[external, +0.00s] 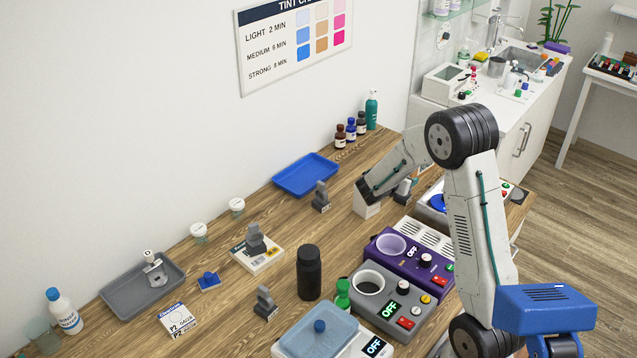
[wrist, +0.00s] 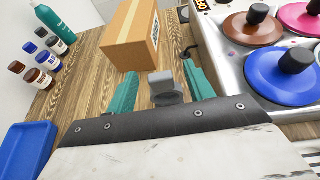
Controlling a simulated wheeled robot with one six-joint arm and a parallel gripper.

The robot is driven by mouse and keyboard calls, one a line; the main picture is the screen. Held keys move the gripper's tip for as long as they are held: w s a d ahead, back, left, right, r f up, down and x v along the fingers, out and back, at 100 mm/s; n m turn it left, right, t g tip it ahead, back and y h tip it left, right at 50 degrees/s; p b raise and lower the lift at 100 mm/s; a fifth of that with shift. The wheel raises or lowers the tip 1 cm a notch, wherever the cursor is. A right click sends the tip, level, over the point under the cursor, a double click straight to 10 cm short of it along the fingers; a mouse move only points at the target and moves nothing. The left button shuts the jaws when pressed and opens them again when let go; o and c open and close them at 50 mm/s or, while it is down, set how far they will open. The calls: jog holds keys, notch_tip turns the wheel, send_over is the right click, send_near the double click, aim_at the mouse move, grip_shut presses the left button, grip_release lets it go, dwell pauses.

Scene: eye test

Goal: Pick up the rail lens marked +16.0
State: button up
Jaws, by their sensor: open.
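A grey rail lens (wrist: 163,90) shows in the wrist view between the two teal fingers of my gripper (wrist: 158,72). The fingers are apart and I see no contact with it. No marking on it is readable. In the external view a grey piece (external: 403,189) beside my wrist appears to be the same lens; the arm hides my fingers there. Other grey upright pieces of similar shape stand on the bench: one (external: 320,197) by the blue tray, one (external: 256,240) on a flat box, and one (external: 264,302) nearer the front. I cannot read which is +16.0.
A cardboard box (wrist: 132,38) stands just beyond the lens. A heater with coloured lids (wrist: 282,78) is at the right of the wrist view. Small bottles (wrist: 38,62) and a blue tray (wrist: 22,150) are at its left. Bare wood lies between.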

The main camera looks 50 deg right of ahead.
grip_shut()
jog(key=shift+r, duration=0.15)
